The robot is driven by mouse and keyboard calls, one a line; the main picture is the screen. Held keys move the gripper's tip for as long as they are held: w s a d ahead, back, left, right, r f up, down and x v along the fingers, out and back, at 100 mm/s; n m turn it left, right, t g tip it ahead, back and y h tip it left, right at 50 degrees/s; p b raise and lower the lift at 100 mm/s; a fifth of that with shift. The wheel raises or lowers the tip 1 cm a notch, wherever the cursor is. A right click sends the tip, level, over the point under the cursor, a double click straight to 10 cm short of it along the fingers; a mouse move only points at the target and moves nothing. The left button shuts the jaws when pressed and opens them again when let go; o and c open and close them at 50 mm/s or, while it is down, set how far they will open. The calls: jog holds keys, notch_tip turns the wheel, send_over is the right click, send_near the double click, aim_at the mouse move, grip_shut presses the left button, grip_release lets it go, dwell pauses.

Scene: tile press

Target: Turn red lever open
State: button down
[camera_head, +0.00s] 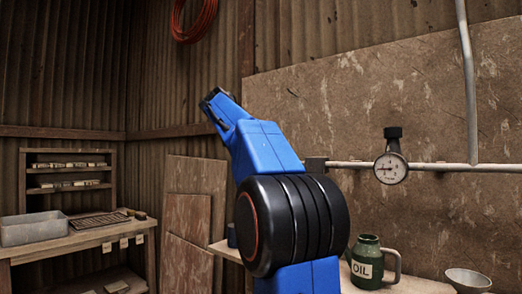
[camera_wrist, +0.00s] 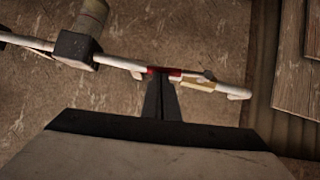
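In the wrist view a small red piece (camera_wrist: 174,71), which looks like the red lever, lies along the pale pipe at the tips of my gripper (camera_wrist: 160,78). The two dark fingers are close together, with their tips against or just in front of the red piece. I cannot tell whether any of the lever is between them. The pipe (camera_wrist: 120,62) runs across the wrist view and ends at the right. In the head view my blue arm hides the gripper and the lever.
In the head view a round gauge (camera_head: 391,168) sits on the wall pipe (camera_head: 451,167). A green oil can (camera_head: 367,262) and a funnel (camera_head: 467,281) stand below it. A bench with a grey bin (camera_head: 33,229) is at left. Boards (camera_head: 187,225) lean on the wall.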

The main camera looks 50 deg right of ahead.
jog(key=shift+s+f+m+t, duration=0.3)
jog(key=shift+f+t, duration=0.1)
jog(key=shift+f, duration=0.1)
jog(key=shift+w, duration=0.1)
dwell(0.3)
